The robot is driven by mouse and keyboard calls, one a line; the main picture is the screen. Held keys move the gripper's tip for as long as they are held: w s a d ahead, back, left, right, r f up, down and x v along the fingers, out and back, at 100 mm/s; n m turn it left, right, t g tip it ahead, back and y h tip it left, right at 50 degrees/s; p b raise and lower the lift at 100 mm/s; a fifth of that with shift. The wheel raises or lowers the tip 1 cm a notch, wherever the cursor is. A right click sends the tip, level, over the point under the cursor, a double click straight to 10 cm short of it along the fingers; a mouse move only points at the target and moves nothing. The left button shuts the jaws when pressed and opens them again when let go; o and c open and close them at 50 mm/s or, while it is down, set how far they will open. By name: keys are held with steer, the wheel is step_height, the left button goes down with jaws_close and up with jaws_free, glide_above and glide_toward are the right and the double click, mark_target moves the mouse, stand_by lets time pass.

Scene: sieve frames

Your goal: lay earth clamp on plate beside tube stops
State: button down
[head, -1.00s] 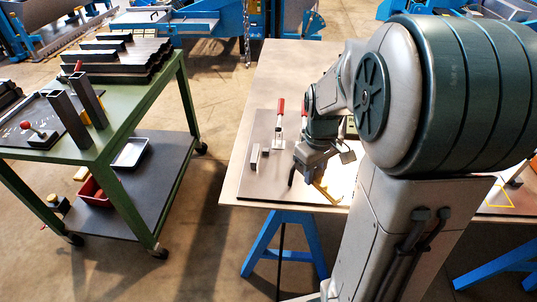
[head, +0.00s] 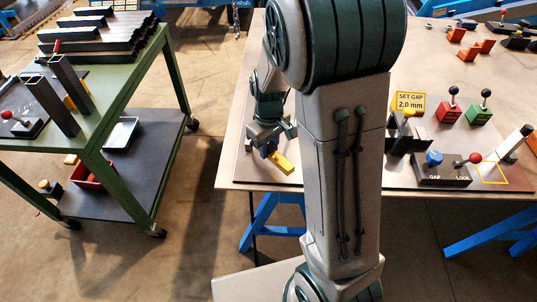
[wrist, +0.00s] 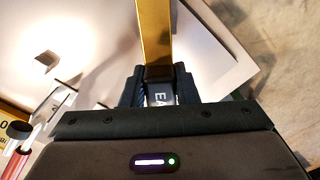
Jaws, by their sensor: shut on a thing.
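The earth clamp (head: 282,162) shows as a yellow, brass-coloured bar held in my gripper (head: 270,149). In the wrist view, the clamp's bar (wrist: 154,32) runs straight out from between the shut fingers (wrist: 159,88). Its dark body between them carries partly hidden pale letters starting "EA". The clamp is over the plate (head: 246,166) at the table's left front; I cannot tell whether it touches. The tube stops are not clear in the head view now, where my arm covers much of the plate.
A sign reading "SET GAP 2.0 mm" (head: 410,103), red (head: 448,112) and green (head: 479,115) lever blocks and a GAP/LOCK box (head: 441,172) stand on the right of the table. A green trolley (head: 120,115) with dark tubes stands left, across a floor gap.

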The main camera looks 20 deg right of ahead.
mark_target(269, 156)
steer(key=shift+f, duration=2)
steer(key=shift+f, duration=0.1)
steer(key=c, duration=1.1)
jaws_free()
